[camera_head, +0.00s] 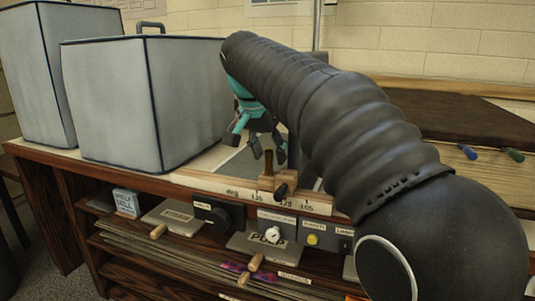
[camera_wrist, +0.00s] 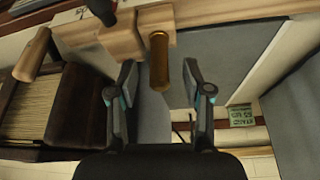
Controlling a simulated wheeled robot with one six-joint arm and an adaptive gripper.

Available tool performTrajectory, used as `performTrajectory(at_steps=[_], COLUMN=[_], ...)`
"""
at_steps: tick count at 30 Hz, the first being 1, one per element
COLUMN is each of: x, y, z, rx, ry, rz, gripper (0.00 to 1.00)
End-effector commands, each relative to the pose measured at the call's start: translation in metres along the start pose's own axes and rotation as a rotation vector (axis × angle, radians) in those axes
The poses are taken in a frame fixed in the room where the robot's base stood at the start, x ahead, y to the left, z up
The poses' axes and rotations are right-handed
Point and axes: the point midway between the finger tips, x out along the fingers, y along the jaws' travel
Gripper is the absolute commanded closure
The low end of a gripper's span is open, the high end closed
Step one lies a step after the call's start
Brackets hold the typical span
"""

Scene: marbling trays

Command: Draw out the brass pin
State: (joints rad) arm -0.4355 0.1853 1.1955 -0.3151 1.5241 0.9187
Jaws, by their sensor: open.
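The brass pin (camera_wrist: 159,62) is a short brass-coloured cylinder set in a wooden block (camera_wrist: 155,20) in the wrist view. In the head view the pin (camera_head: 268,161) stands up from the small wooden block (camera_head: 267,183) at the front edge of the bench top. My gripper (camera_wrist: 159,72) is open, and the pin's free end shows between its fingertips with a gap on both sides. In the head view my gripper (camera_head: 259,147) hangs at the pin, with teal and dark fingers. How deep the pin sits is hidden by the block.
Large grey boxes (camera_head: 140,105) stand left of my gripper. A dark knob (camera_head: 281,191) sticks out from the block. A dark board (camera_head: 460,118) lies at the right.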

Motion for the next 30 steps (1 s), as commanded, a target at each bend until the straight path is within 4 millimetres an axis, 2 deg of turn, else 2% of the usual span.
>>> performTrajectory(at_steps=[7,8,12,14,17,18,19,20,30], x=[0.0006,0.0006,0.0005,0.0005,0.0005,0.0005,0.0005,0.0005,-0.0007], y=[0.0,0.0,-0.0001,-0.0002,-0.0002,-0.0002,-0.0002,-0.0002,-0.0002], z=[0.0,0.0,0.0001,0.0001,0.0002,0.0002,0.0002,0.0002,-0.0002], rx=[0.0,0.0,0.0,0.0,-0.001,-0.001,-0.001,-0.001,-0.001], ry=[0.0,0.0,0.0,0.0,0.0,0.0,0.0,0.0,0.0], rz=[0.0,0.0,0.0,0.0,0.0,0.0,0.0,0.0,0.0], gripper=[0.5,0.53,0.88,1.0,1.0,0.9,0.98,1.0,1.0])
